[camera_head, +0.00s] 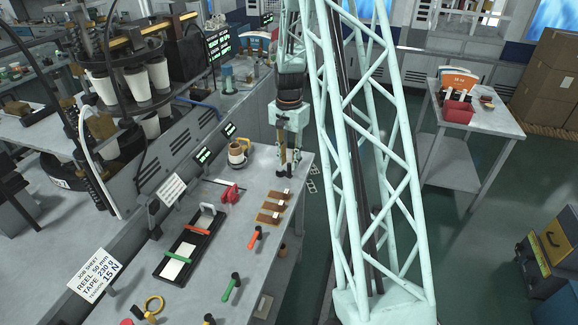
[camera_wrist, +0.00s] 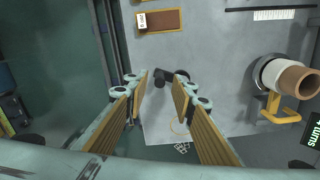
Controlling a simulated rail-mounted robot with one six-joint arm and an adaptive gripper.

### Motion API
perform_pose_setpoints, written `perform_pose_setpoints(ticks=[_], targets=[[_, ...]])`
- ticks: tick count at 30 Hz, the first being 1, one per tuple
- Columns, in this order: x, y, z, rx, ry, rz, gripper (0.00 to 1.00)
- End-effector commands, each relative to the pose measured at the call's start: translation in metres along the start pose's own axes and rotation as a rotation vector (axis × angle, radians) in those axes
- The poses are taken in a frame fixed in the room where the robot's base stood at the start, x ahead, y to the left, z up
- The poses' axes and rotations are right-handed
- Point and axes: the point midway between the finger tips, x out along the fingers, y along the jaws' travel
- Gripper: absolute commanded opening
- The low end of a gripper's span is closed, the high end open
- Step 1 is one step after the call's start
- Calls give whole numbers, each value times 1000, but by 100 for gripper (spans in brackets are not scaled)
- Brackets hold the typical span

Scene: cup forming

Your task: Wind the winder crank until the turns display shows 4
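The winder (camera_head: 238,152), with a brown and white roll on a yellow stand, sits at the far end of the bench. In the wrist view its roll (camera_wrist: 290,77) is at the right. My gripper (camera_head: 287,168) points down over the bench's far right corner, right of the winder. In the wrist view my gripper (camera_wrist: 163,84) has its fingers apart. A dark knob-like piece (camera_wrist: 167,74) shows between and just beyond the fingertips; I cannot tell whether it is the crank or whether they touch. A green-lettered turns display (camera_wrist: 313,131) is cut off at the right edge, its number unclear.
Brown strips (camera_head: 272,208), a red clamp-like piece (camera_head: 229,193), a black tray (camera_head: 190,244) and orange (camera_head: 255,237) and green (camera_head: 231,287) handled tools lie on the bench. A job sheet (camera_head: 95,275) stands at left. A side table (camera_head: 455,168) is across the aisle.

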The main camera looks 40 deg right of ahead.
Motion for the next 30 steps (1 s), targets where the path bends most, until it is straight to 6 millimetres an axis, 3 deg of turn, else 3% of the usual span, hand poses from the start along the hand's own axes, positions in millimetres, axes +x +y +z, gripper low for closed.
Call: perform_pose_setpoints(ticks=[9, 18, 30], targets=[[-43, -1, -1, 0, 2, -1, 24], [-74, 0, 0, 0, 1, -1, 24], [-82, 0, 0, 0, -1, 1, 24]])
